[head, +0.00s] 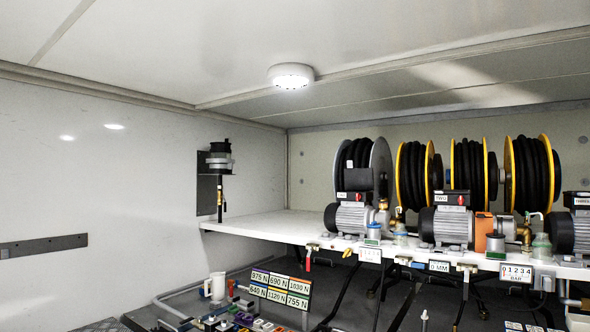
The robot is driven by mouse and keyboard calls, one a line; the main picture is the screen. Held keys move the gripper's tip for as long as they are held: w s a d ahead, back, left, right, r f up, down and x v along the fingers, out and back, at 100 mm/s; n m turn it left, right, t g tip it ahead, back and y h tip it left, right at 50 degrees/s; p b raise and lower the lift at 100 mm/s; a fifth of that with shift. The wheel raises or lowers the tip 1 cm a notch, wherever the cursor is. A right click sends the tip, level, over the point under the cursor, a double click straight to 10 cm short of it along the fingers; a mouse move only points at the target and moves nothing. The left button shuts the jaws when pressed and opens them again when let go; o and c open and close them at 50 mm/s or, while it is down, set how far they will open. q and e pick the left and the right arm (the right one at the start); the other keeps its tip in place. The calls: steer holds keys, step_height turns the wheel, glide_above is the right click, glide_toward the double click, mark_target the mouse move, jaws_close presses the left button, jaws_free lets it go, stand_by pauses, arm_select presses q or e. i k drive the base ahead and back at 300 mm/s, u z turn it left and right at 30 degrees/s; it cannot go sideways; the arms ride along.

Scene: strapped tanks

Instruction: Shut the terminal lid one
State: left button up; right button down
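No part labelled as a terminal lid can be read with certainty. The leftmost grey motor pump (353,217) stands on the white shelf and has a black box (354,197) on top with a small white label, too small to read. The middle motor pump (446,224) has a similar black box (451,198) with a label that seems to read TWO. A third motor is cut off at the right edge, with another labelled black box (577,199). I cannot tell whether the lids of these boxes are open or shut. Neither gripper is in view.
Several hose reels (413,174) stand behind the pumps. The white shelf (262,224) is bare at its left end. Valves and tags hang along its front edge. Below stand a board of force labels (280,290), a white jug (217,287) and small coloured items.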

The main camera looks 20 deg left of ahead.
mark_target(355, 179)
steer(key=z, duration=0.75)
steer(key=k, duration=0.1)
steer(key=u, duration=1.95)
steer(key=i, duration=0.7)
steer(key=z, duration=0.7)
steer(key=i, duration=0.55)
steer(key=z, duration=0.6)
